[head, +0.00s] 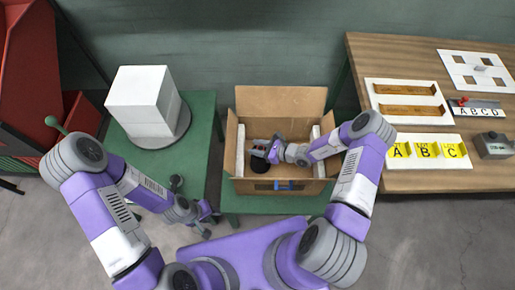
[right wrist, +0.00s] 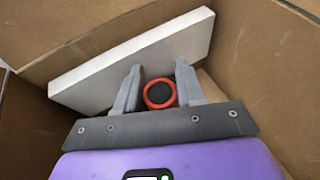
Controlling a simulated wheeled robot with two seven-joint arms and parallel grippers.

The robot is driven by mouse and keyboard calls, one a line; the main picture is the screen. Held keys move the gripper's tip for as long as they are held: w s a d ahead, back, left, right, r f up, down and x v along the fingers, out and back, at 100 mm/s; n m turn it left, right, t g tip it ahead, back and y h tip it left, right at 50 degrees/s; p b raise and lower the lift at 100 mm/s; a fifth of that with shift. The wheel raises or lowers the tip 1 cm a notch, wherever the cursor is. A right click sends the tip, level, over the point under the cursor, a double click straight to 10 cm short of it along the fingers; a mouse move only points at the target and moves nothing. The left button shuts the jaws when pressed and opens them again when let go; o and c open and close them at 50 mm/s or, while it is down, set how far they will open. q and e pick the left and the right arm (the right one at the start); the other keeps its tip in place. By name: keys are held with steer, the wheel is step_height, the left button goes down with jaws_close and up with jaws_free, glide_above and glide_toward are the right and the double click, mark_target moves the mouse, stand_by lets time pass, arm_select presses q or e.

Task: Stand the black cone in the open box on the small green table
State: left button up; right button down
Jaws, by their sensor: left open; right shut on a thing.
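The open cardboard box (head: 282,103) stands on the small green table (head: 275,204) with its flaps up. My right gripper (head: 266,151) reaches down inside the box. It is shut on the black cone (head: 259,166), which shows as a dark round shape below the fingers. In the right wrist view, the cone's dark end with an orange-red ring (right wrist: 160,94) is between the fingers (right wrist: 156,88). Whether its base touches the box floor is hidden. My left gripper (head: 206,214) is open and empty, left of the small table and low in the view.
White padding slabs line the box's inner sides, one (right wrist: 130,62) close behind the fingers. A larger green table (head: 205,128) at left bears a white block (head: 141,95) on a grey disc. A wooden bench (head: 425,182) at right holds trays and yellow lettered holders (head: 425,150).

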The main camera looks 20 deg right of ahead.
steer(key=c, duration=0.7)
jaws_free()
steer(key=shift+s, duration=0.1)
steer(key=p+v, duration=0.1)
steer(key=v, duration=0.6)
steer(key=shift+d+r+p, duration=0.15)
steer(key=shift+d+p, duration=0.05)
steer(key=shift+p, duration=0.15)
